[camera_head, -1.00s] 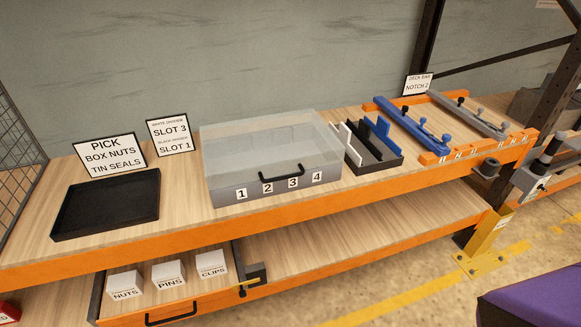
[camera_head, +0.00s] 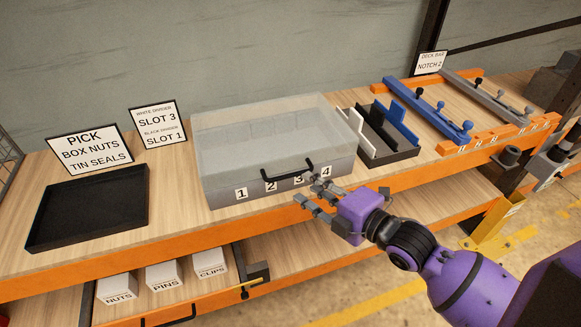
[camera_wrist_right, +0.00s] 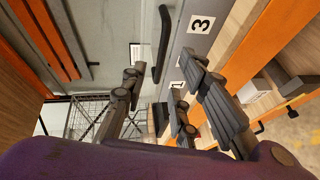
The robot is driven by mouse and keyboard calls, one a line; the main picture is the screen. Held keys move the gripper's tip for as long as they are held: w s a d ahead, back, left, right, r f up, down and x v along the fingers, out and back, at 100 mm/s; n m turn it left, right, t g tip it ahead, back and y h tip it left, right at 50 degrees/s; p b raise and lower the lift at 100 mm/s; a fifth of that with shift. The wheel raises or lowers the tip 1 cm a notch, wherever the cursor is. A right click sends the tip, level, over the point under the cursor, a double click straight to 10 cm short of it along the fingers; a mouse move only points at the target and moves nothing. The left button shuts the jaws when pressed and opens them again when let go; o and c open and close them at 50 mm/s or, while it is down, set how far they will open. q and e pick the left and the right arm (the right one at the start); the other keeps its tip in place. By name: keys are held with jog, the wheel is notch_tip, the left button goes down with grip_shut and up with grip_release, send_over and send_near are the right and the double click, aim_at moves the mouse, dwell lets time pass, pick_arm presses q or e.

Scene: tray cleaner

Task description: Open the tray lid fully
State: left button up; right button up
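The tray (camera_head: 222,190) is a grey box with slot labels 1 to 4 on its front, standing on the workbench. Its clear lid (camera_head: 262,115) is closed on top. A black handle (camera_head: 287,172) is on the lid's front; it also shows in the right wrist view (camera_wrist_right: 163,45). My right gripper (camera_head: 312,190) is in front of the tray, just below and right of the handle, near labels 3 and 4. Its fingers are spread apart and empty in the right wrist view (camera_wrist_right: 165,85). My left gripper is not in view.
A black shallow tray (camera_head: 35,243) lies left of the box. A black holder with dividers (camera_head: 395,156) stands close on its right. Blue and grey bars (camera_head: 425,108) lie farther right. Below is an open drawer with white boxes (camera_head: 164,277).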

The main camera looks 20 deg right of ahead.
aim_at(293, 176)
jog(key=shift+w+a+n, duration=0.35)
jog(key=shift+w+n, duration=0.05)
jog(key=shift+w, duration=0.2)
jog(key=x, duration=0.5)
jog(key=shift+w+f+p, duration=0.1)
jog(key=shift+f+p, duration=0.05)
jog(key=shift+p, duration=0.2)
jog(key=shift+w+a+f, duration=0.15)
jog(key=shift+w+a, duration=0.05)
jog(key=shift+w, duration=0.2)
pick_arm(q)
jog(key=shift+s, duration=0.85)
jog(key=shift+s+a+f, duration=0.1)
pick_arm(e)
jog(key=shift+c, duration=0.2)
jog(key=c, duration=0.5)
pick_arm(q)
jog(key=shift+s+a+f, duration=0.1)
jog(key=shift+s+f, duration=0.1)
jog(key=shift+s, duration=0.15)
pick_arm(e)
grip_shut()
